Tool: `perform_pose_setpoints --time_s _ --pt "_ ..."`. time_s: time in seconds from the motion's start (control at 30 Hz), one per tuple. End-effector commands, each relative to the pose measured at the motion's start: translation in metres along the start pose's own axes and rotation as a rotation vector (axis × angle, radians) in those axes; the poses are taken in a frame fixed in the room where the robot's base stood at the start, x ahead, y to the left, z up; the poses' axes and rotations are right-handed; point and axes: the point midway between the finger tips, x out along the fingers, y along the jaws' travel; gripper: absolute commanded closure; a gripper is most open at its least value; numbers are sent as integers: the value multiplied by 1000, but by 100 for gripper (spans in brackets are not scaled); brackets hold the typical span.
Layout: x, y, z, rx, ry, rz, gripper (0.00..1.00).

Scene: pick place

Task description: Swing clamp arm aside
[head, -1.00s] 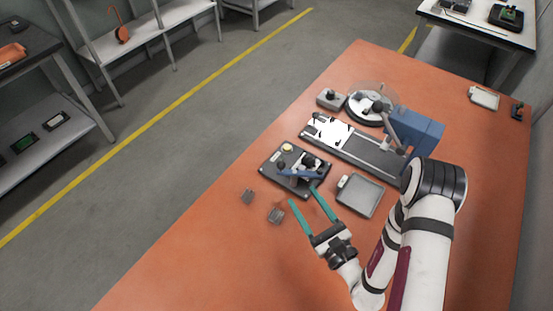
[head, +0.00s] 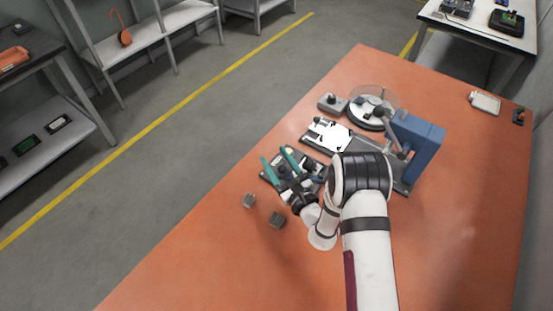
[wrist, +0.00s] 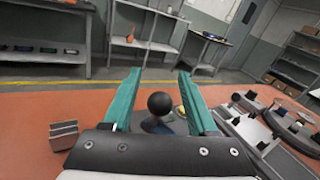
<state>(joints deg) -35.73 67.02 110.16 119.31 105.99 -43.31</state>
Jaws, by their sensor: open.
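The clamp fixture is a dark plate (head: 267,179) on the orange table, largely covered by my gripper and arm in the head view. Its blue clamp arm, clear in the earlier view, is now mostly hidden. In the wrist view a round black knob (wrist: 160,103) stands between my fingers, nearer the camera than their tips, with a dark bluish part below it. A yellow piece (wrist: 181,112) shows beside the right finger. My gripper (head: 275,155) is open over the fixture, and its teal fingers also show in the wrist view (wrist: 159,74). I cannot tell whether they touch the knob.
The table's front left is clear.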

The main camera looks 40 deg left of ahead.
Motion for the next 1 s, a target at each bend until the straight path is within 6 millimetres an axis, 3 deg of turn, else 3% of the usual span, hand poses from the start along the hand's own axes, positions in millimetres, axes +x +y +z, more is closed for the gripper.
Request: perform_pose_setpoints --time_s 0.03,0.37,1.0 --pt "0 0 0 0 0 0 41" --pt "0 0 0 0 0 0 100" --pt "-1 0 0 0 0 1 100"
